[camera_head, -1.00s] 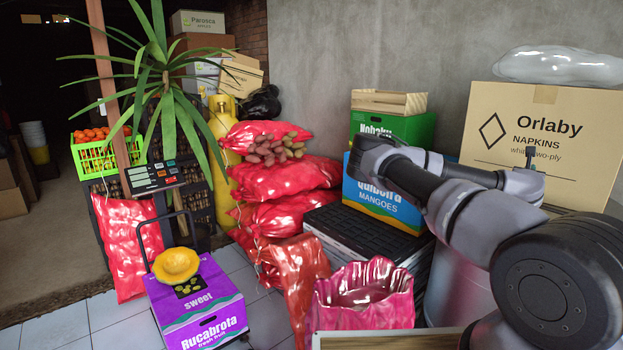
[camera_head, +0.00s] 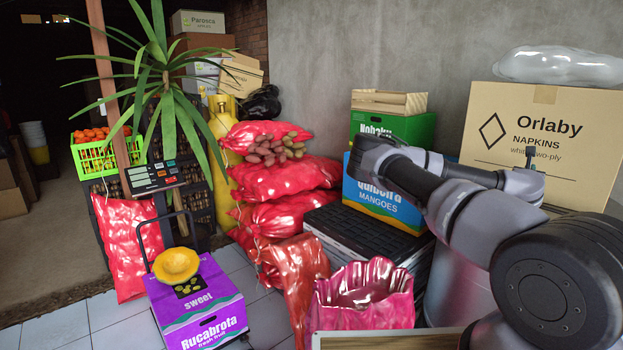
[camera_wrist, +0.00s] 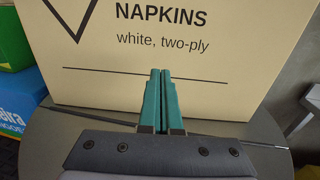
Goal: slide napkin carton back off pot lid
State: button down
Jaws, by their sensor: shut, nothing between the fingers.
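The napkin carton (camera_head: 540,145) is a large tan box marked "Orlaby NAPKINS white, two-ply" at the right of the head view. In the wrist view the carton (camera_wrist: 230,70) stands upright on the dark grey round pot lid (camera_wrist: 60,135), whose near part shows bare. In the head view my arm hides most of the lid, and a pale pot (camera_head: 462,285) shows below. My gripper (camera_wrist: 160,72) has green fingers pressed together, empty, in front of the carton's printed face. Its tips overlap the face in the picture; I cannot tell whether they touch it.
A clear plastic-wrapped bundle (camera_head: 560,66) lies on top of the carton. A blue mango box (camera_head: 385,208) and a green box (camera_head: 410,128) with a wooden crate stand left of it.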

jog(key=x, duration=0.8)
dwell(1.4)
jog(key=shift+w+d, duration=0.1)
jog(key=v, duration=1)
dwell(0.4)
